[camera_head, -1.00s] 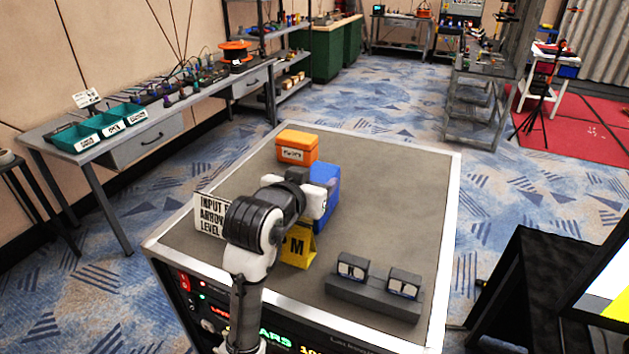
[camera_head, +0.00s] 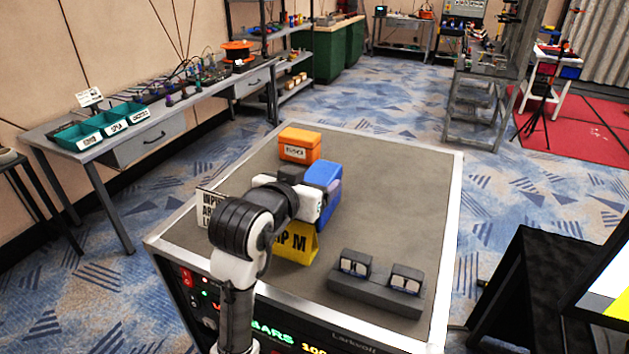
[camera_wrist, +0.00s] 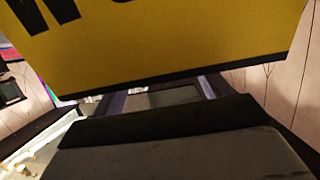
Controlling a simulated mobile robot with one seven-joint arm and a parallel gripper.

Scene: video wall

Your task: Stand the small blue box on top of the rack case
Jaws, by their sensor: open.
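The blue box (camera_head: 323,174) is on the grey top of the rack case (camera_head: 405,190), just in front of an orange box. My arm and gripper cover its left and lower part, so I cannot tell whether it stands or lies. My gripper (camera_head: 324,196) is at the near side of the blue box in the head view, open. Its fingertips are mostly hidden, and I cannot tell whether they touch the box. The wrist view does not clearly show the blue box.
The orange box (camera_head: 300,146) stands behind the blue box. A yellow sign (camera_head: 297,243) is close below my gripper and fills the upper wrist view (camera_wrist: 170,45). A white lettered sign (camera_head: 210,207) is left. A dark holder (camera_head: 375,290) sits front right. The case top's right side is clear.

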